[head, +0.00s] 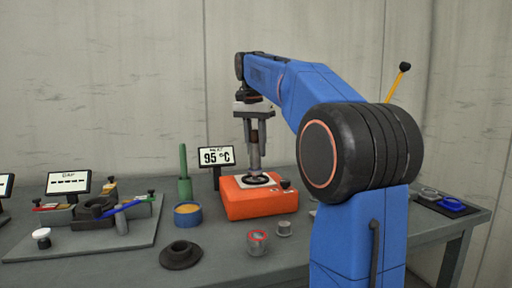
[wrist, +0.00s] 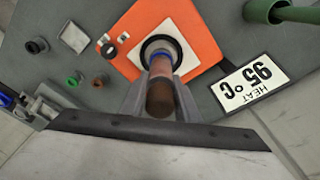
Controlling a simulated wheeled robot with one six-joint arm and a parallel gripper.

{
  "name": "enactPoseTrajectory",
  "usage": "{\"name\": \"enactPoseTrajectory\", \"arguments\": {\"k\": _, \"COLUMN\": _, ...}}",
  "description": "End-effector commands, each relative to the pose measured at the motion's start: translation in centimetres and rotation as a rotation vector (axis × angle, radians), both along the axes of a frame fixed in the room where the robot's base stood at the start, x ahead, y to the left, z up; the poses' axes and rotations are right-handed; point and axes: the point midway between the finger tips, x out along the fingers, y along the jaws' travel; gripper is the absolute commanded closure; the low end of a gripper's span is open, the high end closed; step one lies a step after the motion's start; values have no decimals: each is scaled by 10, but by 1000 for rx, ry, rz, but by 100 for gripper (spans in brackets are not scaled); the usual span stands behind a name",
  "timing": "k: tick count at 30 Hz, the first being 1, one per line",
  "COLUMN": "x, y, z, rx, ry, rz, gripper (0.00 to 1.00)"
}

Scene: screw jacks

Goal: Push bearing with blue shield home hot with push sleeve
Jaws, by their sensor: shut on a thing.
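My gripper (head: 255,165) points down over the orange heater (head: 240,205) at the table's back. It is shut on a brown and grey upright cylinder (wrist: 160,97), possibly the spindle or push sleeve; I cannot tell which. A bit of blue shows at the cylinder's lower end in the wrist view, perhaps the bearing's blue shield, mostly hidden. Below the fingertips is a dark ring (wrist: 148,45) on the heater's white plate; I cannot tell whether the cylinder touches it. A blue ring (head: 452,204) lies on a dark mat at the right.
The heater display (head: 216,157) reads 95 °C. A green upright rod (head: 183,165) and a blue cup (head: 187,221) stand left of the heater. A black flanged part (head: 180,255) and a red-rimmed cup (head: 257,243) are in front. A grey board (head: 80,241) with tools lies left.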

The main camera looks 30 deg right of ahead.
Motion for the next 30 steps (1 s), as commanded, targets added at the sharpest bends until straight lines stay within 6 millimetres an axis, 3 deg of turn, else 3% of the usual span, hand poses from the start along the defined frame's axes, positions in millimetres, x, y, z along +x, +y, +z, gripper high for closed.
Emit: {"name": "enactPoseTrajectory", "arguments": {"k": 30, "x": 0, "y": 0, "z": -9, "rx": 0, "ry": 0, "rz": 0, "gripper": 100}}
